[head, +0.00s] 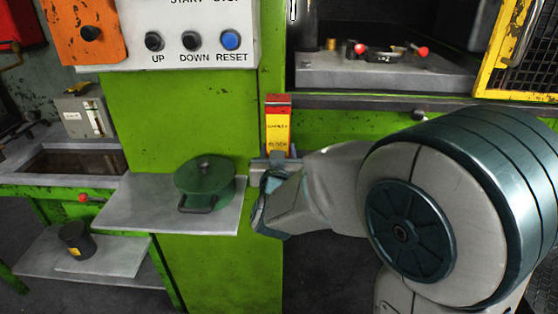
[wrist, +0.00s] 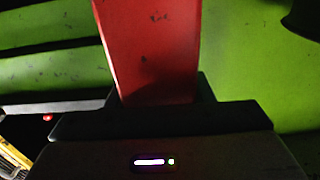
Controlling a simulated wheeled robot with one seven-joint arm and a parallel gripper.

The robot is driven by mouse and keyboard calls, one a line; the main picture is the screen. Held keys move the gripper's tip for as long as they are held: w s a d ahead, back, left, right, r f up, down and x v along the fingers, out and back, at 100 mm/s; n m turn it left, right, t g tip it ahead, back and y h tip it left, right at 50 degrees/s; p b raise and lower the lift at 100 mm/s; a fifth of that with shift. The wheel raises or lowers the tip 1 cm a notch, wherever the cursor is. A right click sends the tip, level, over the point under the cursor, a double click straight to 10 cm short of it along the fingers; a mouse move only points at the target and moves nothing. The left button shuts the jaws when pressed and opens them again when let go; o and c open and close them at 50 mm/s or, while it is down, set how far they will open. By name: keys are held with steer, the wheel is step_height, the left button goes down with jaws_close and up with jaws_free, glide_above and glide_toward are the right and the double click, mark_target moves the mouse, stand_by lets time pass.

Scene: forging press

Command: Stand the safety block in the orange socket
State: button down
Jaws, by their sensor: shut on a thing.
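The safety block (head: 278,128) is a yellow bar with a red top and dark lettering. In the head view it stands upright in front of the green press column, just below the die-space ledge. My gripper (head: 273,158) is shut on its lower part, and my arm comes in from the right. In the wrist view a red part of the block (wrist: 150,50) rises from between the dark fingers (wrist: 160,108). The block's lower end is hidden by my gripper. I cannot make out the orange socket in either view.
A grey shelf (head: 125,207) with a lidded green pot (head: 205,180) lies left of my gripper. The press bed (head: 385,78) at upper right carries a tool with red knobs. A yellow mesh guard (head: 530,50) stands at far right. The button panel hangs above left.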

steer(key=shift+w+a+f, duration=0.1)
steer(key=shift+w+f, duration=0.05)
steer(key=shift+w, duration=0.05)
steer(key=shift+f, duration=0.15)
steer(key=c, duration=0.7)
jaws_free()
steer(key=shift+f, duration=0.1)
steer(key=shift+s+a+b, duration=0.15)
steer(key=shift+s+b, duration=0.95)
steer(key=shift+s, duration=1.9)
steer(key=shift+s+a+b, duration=0.1)
steer(key=shift+s+b, duration=0.95)
steer(key=shift+s, duration=1.95)
